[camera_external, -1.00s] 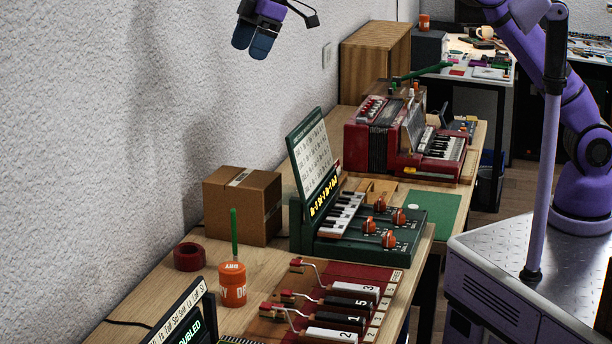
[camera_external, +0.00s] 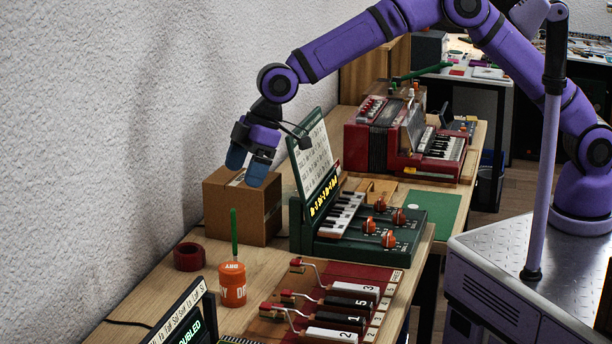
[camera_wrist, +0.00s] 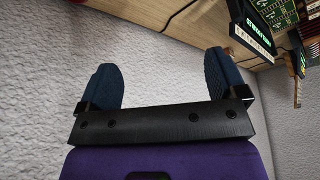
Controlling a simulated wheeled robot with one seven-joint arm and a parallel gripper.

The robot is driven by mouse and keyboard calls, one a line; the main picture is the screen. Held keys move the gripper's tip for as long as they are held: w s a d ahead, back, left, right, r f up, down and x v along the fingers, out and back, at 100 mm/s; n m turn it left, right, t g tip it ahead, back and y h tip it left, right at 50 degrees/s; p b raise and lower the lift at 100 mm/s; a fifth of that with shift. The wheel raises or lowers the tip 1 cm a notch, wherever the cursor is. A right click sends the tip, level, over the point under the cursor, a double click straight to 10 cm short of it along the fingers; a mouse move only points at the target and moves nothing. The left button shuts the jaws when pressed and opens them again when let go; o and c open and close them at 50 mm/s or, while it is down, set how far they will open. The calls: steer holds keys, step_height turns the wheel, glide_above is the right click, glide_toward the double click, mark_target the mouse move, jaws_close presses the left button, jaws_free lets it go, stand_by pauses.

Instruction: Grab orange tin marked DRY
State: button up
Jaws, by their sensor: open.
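The orange tin marked DRY (camera_external: 232,287) stands upright on the wooden bench, with a green stick (camera_external: 234,234) rising from its top. My gripper (camera_external: 246,172) is open and empty, with blue fingers pointing down. In the outside view it is above the tin's height and in front of the cardboard box. In the wrist view my gripper (camera_wrist: 162,80) has its two fingers well apart with nothing between them. I cannot make out the tin in the wrist view.
A cardboard box (camera_external: 265,212) stands behind the tin, and a dark red tape roll (camera_external: 189,257) lies to its left. A green keyboard device with raised panel (camera_external: 316,165) stands to the right. Numbered rollers (camera_external: 345,307) and a dark display (camera_external: 183,318) are near the front. The textured wall is close.

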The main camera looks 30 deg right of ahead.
glide_toward(236, 266)
steer(key=f, duration=0.1)
steer(key=x, duration=0.5)
steer(key=shift+w+a+f, duration=0.25)
steer(key=shift+w+a, duration=0.1)
steer(key=shift+a, duration=0.1)
steer(key=shift+s+x, duration=0.15)
steer(key=shift+x, duration=1.25)
steer(key=shift+s+x, duration=0.1)
steer(key=shift+x, duration=1.35)
steer(key=shift+d, duration=0.1)
steer(key=c, duration=1.1)
